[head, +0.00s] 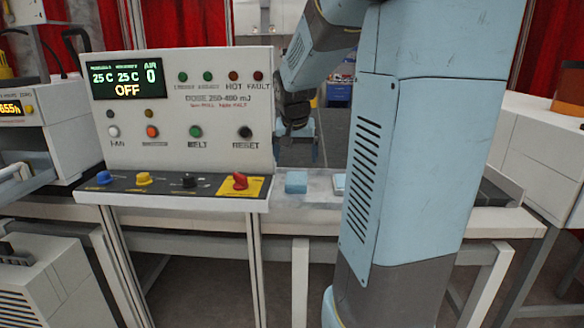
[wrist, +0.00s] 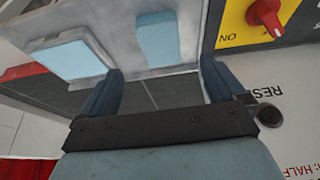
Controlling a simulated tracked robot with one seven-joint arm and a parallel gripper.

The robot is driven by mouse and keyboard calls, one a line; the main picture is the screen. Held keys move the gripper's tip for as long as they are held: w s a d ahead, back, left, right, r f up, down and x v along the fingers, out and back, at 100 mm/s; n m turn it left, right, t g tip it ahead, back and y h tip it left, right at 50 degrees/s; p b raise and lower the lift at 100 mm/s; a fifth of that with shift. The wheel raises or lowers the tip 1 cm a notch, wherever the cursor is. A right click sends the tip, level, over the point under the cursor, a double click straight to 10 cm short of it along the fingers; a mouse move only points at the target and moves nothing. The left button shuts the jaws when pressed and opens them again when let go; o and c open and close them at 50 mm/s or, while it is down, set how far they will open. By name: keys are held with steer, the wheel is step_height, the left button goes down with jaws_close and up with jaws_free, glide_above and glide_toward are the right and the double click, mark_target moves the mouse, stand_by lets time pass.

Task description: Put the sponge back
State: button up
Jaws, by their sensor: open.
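A light-blue block (head: 296,182), which looks like the sponge, lies on the grey bench top just right of the control panel. In the wrist view the block (wrist: 158,40) is near the top, beyond my fingertips. A pale blue flat piece with a white rim (wrist: 68,60) lies beside it; only its left edge (head: 339,183) shows in the head view, past my arm. My gripper (wrist: 158,78) is open, with its two dark blue fingers apart and nothing between them. In the head view it is a dark shape above the bench, partly behind the control panel.
The control panel (head: 180,110) stands close left of the block, with a red knob on a yellow plate (head: 240,184) at its lower right. A white machine (head: 545,135) stands at the right. My arm covers much of the bench on the right.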

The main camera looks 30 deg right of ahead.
steer(key=s+a+r+n+t+y, duration=0.1)
steer(key=s+a+n, duration=0.2)
steer(key=s+a, duration=0.5)
steer(key=s+a+r+n+t+y, duration=0.1)
steer(key=s+a+n, duration=0.2)
steer(key=s+a, duration=0.6)
steer(key=s, duration=0.4)
steer(key=shift+s+r+n, duration=0.25)
steer(key=shift+s+n, duration=0.15)
